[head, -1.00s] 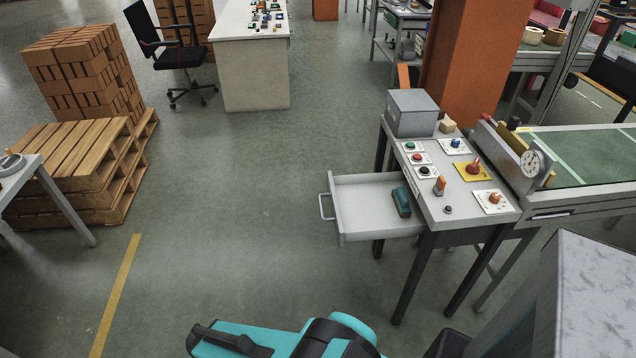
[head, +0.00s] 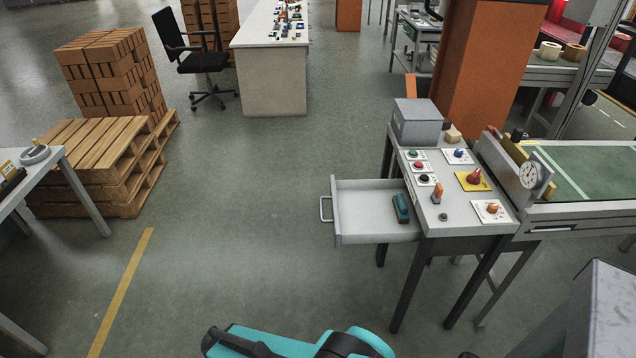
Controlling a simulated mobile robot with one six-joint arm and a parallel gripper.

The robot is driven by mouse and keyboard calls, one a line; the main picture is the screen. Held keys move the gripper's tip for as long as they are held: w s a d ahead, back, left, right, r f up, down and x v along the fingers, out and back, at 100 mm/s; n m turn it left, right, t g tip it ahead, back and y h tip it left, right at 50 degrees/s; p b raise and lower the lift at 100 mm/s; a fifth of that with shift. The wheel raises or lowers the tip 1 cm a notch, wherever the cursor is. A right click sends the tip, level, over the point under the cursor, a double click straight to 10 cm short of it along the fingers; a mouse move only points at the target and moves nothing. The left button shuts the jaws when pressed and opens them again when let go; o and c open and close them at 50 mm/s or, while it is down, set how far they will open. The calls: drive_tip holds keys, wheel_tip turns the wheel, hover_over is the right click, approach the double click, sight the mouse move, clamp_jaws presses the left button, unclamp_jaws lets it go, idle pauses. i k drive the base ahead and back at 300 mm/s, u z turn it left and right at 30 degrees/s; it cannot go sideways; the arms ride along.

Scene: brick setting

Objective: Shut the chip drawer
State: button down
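The chip drawer (head: 362,222) is a light grey open-topped drawer pulled out to the left from under the small control table (head: 466,226). Its handle (head: 323,209) is a pale bar on the drawer's left front. A teal object with a dark side (head: 401,208) lies inside at the right end, near the table. My teal and black arm shows at the bottom edge, well apart from the drawer. The fingers of my gripper are not in the picture.
The table carries a grey box (head: 416,124), several buttons and a red knob on a yellow plate (head: 474,178). A conveyor (head: 590,172) adjoins on the right. Pallets (head: 95,160) with bricks stand at left. The floor left of the drawer is clear.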

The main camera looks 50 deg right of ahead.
sight(363, 212)
drive_tip(key=z, duration=0.15)
drive_tip(key=i, duration=0.95)
drive_tip(key=u, duration=0.1)
